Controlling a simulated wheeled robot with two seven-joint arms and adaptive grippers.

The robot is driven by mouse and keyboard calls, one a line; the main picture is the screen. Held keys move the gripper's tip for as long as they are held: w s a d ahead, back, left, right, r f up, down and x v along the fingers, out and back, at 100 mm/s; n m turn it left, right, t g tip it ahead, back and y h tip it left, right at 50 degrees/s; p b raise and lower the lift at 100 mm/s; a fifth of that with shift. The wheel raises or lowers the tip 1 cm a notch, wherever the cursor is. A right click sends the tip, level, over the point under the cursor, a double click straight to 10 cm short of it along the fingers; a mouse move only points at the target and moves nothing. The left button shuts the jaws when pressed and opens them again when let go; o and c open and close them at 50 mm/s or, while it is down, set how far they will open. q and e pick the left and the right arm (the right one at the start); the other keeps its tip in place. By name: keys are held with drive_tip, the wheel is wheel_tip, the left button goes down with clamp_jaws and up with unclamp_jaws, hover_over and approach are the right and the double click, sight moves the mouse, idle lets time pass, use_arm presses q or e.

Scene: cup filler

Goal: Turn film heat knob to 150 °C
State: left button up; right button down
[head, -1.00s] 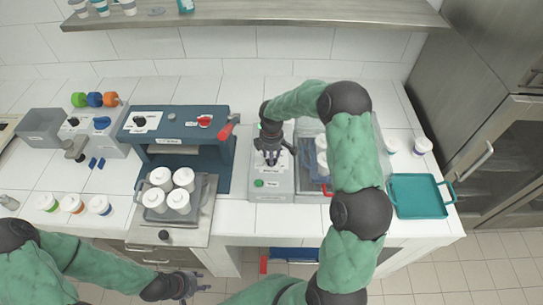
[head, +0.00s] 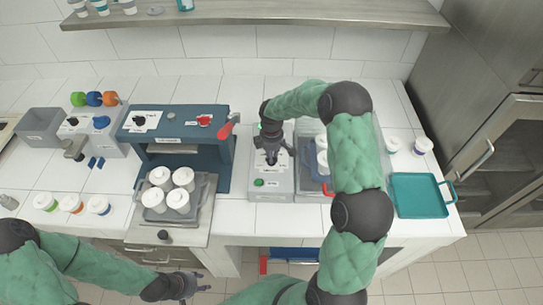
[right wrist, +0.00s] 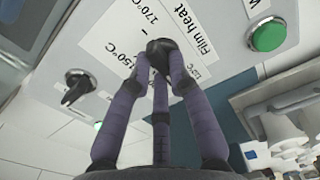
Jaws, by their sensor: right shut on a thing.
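The film heat knob (right wrist: 165,50) is black and sits in the white "Film heat" label (right wrist: 200,35), which has marks reading 170°C, 150°C and what looks like 125°C. My right gripper (right wrist: 160,62) is shut on this knob, with its purple fingers around it. The fingers partly cover the knob, so I cannot tell which mark it points to. In the head view my right gripper (head: 271,157) is over the grey machine (head: 282,185). My left gripper (head: 188,284) hangs low in front of the counter, away from the machine. Its fingers are too small to judge.
A green button (right wrist: 267,36) and a second black knob (right wrist: 76,88) flank the label. A blue machine (head: 220,150) and a tray (head: 203,200) with several white cups stand left of the grey machine. A teal tray (head: 420,208) lies to the right.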

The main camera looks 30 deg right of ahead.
drive_tip(key=m+b, duration=0.1)
drive_tip(key=m, duration=0.2)
drive_tip(key=shift+f, duration=0.1)
drive_tip(key=m+b, duration=0.1)
drive_tip(key=m, duration=0.3)
drive_tip(key=shift+s+d+b, duration=0.1)
drive_tip(key=shift+b, duration=0.3)
drive_tip(key=m+b, duration=0.2)
drive_tip(key=m, duration=0.4)
drive_tip(key=shift+s, duration=0.1)
drive_tip(key=m+b, duration=0.1)
drive_tip(key=m, duration=0.3)
drive_tip(key=shift+s+m, duration=0.1)
drive_tip(key=shift+m, duration=0.3)
drive_tip(key=shift+m+b, duration=0.75)
drive_tip(key=shift+m, duration=1.55)
drive_tip(key=c, duration=1.1)
unclamp_jaws()
drive_tip(key=shift+c, duration=0.2)
